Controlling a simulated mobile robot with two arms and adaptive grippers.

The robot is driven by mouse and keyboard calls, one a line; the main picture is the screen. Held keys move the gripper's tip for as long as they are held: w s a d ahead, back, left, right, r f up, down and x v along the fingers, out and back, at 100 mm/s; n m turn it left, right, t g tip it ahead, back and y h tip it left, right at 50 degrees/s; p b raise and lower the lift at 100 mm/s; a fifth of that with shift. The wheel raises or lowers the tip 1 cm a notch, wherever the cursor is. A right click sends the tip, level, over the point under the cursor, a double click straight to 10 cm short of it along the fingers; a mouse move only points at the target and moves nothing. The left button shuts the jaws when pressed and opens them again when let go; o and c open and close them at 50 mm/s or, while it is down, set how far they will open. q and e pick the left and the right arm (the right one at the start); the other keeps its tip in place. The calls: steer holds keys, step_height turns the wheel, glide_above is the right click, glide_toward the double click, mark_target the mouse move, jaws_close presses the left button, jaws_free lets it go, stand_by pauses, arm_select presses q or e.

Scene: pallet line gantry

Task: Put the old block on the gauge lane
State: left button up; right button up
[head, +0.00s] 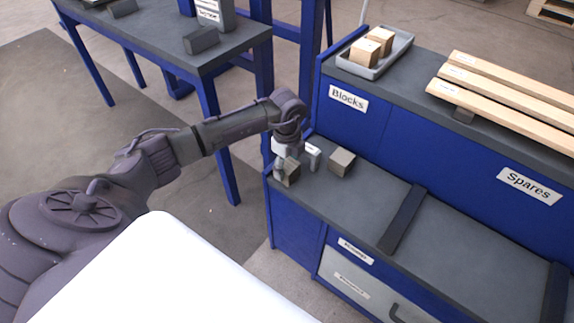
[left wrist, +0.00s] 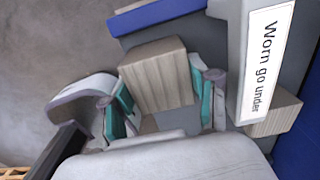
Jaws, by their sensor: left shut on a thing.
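My left gripper (head: 287,170) is at the left end of the grey bench top (head: 365,205), shut on a weathered grey-brown wooden block (head: 292,172). In the left wrist view the block (left wrist: 158,75) sits between the teal pads of the gripper (left wrist: 163,98). I cannot tell whether its underside touches the bench. A second greyish block (head: 341,162) stands on the bench just to the right, and partly shows in the left wrist view (left wrist: 272,118). No label that I can read names a gauge lane. My right gripper is out of view.
A small sign reading "Worn go under" (left wrist: 265,65) stands close beside the gripper. Dark bars (head: 403,217) cross the bench. A raised blue shelf behind holds a grey tray (head: 373,69) with pale blocks, and planks (head: 500,85) at "Spares". The bench between blocks and bar is clear.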

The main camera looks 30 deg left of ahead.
mark_target(287, 164)
arm_select(q)
steer(key=o, duration=1.2)
steer(key=shift+f, duration=0.1)
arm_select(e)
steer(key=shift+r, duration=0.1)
arm_select(q)
steer(key=shift+r, duration=0.2)
step_height(287, 164, up, 12)
steer(key=p, duration=0.2)
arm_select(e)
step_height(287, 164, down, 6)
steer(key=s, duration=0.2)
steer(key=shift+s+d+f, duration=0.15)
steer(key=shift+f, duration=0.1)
